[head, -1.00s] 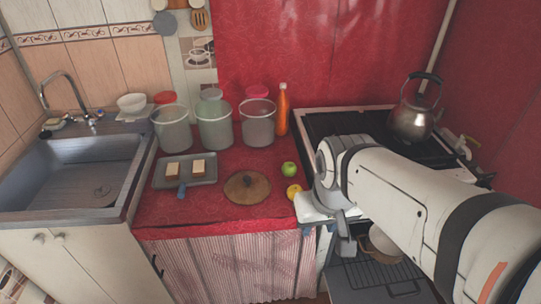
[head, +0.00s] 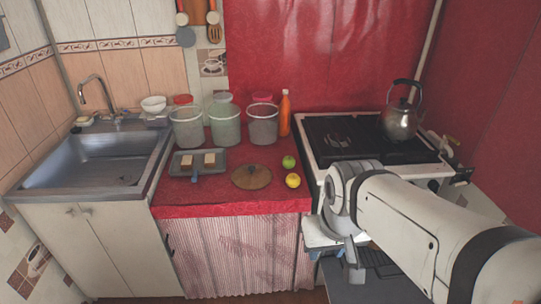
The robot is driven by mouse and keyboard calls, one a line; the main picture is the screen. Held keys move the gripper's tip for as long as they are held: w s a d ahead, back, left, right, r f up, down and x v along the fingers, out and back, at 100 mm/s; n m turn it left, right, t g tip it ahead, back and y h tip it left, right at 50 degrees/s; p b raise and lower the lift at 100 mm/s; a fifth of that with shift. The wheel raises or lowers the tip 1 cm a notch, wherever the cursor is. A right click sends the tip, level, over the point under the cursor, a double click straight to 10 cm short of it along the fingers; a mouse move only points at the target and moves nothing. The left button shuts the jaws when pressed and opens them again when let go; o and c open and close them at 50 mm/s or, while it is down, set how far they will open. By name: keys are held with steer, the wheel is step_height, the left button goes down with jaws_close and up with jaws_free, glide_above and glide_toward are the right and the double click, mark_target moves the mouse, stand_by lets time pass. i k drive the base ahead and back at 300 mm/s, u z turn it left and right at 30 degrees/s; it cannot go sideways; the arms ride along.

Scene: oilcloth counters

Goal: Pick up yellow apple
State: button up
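The yellow apple (head: 292,180) lies near the front right corner of the red oilcloth counter (head: 232,197) in the head view. A green apple (head: 288,161) lies just behind it, with a small gap between them. My gripper (head: 355,273) is at the end of my white arm, to the right of the yellow apple and lower in the picture, in front of the stove. It is apart from both apples. Its fingers are small and partly hidden by my arm, so their opening cannot be made out.
A round wooden lid (head: 251,177) lies left of the yellow apple. A grey tray (head: 180,171) with two pale-topped pieces is farther left. Several clear containers (head: 224,130) and an orange bottle (head: 284,113) stand behind. The stove (head: 318,160) with a kettle (head: 400,122) is right, the sink (head: 100,165) left.

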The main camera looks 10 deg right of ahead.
mark_target(292, 180)
steer(key=z, duration=0.15)
steer(key=i, duration=0.9)
steer(key=u, duration=0.05)
